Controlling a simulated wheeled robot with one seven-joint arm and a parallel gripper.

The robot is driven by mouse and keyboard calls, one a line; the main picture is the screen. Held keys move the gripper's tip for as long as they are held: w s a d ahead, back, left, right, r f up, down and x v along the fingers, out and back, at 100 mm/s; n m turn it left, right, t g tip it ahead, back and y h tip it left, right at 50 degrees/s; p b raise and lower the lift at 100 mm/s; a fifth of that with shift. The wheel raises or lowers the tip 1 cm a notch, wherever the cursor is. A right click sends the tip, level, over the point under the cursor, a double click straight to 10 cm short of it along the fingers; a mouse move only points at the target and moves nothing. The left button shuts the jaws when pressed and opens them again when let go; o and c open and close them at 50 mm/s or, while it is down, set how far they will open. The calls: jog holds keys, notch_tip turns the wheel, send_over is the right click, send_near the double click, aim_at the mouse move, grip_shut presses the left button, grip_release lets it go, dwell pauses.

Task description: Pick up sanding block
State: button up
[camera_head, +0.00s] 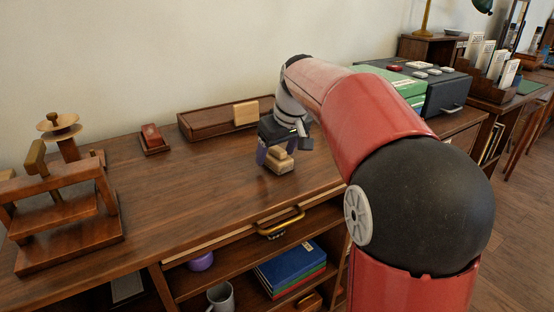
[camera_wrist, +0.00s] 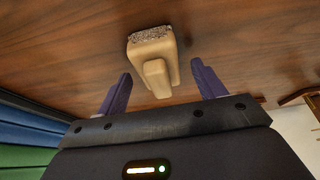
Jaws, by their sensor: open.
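The sanding block (camera_head: 279,161) is a small tan wooden block with a raised grip on top, lying on the dark wooden desktop. In the wrist view the sanding block (camera_wrist: 154,60) shows a rough grey gritty strip along its far end, and its grip points toward my gripper. My gripper (camera_head: 276,154) is at the block, just above the desk. In the wrist view my gripper (camera_wrist: 158,90) has its two purple fingers spread apart, one on each side of the block's near end, with a gap on both sides. Nothing is held.
A long wooden tray (camera_head: 212,122) with a light block stands at the wall behind. A small red-topped stamp (camera_head: 151,138) and a wooden press (camera_head: 62,205) are to the left. Green and dark boxes (camera_head: 440,92) are at right. Shelves with blue books (camera_head: 290,268) are below.

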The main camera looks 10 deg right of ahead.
aim_at(277, 147)
jog(key=c, duration=1.1)
jog(key=shift+r, duration=0.15)
notch_tip(277, 147, up, 20)
jog(key=p, duration=0.3)
